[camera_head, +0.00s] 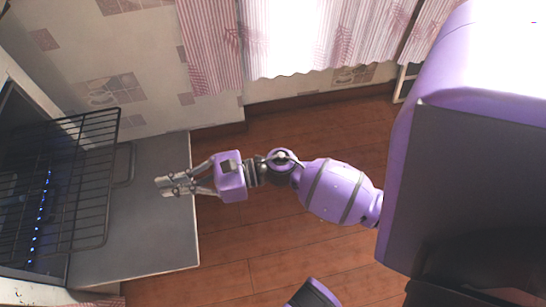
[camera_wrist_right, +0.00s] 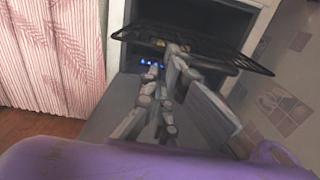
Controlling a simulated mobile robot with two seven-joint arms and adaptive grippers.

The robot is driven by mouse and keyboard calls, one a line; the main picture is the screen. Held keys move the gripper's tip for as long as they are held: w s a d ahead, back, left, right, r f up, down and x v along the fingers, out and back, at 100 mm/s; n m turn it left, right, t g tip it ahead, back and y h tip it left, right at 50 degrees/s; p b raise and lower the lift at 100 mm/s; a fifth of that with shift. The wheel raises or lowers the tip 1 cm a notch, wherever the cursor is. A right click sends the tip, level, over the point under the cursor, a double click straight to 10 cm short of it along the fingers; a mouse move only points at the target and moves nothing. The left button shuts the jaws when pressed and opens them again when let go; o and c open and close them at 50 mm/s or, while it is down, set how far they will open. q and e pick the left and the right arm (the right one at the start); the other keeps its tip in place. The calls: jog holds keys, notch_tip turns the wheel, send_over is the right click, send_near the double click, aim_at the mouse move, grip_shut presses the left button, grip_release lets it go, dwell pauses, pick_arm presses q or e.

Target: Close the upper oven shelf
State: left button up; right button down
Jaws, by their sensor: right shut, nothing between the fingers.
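The upper oven shelf, a black wire rack (camera_head: 108,190), sticks out of the oven at the left of the head view, above the open grey oven door (camera_head: 160,235). In the right wrist view the rack (camera_wrist_right: 215,48) spans the oven opening, ahead of the fingers. My right gripper (camera_head: 163,185) is shut and empty, over the door and to the right of the rack's front edge, apparently apart from it. It also shows in the right wrist view (camera_wrist_right: 165,75), where its fingers cover part of the rack. My left gripper is out of view.
Part of a second rack (camera_head: 128,163) shows below the upper one. Blue lights (camera_head: 40,220) line the oven. A tiled wall (camera_head: 120,90) and striped curtains (camera_head: 210,50) stand behind. The wooden floor (camera_head: 230,250) right of the door is mostly clear.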

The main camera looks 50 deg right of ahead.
aim_at(110, 200)
jog(key=x, duration=1.1)
jog(key=shift+b, duration=0.35)
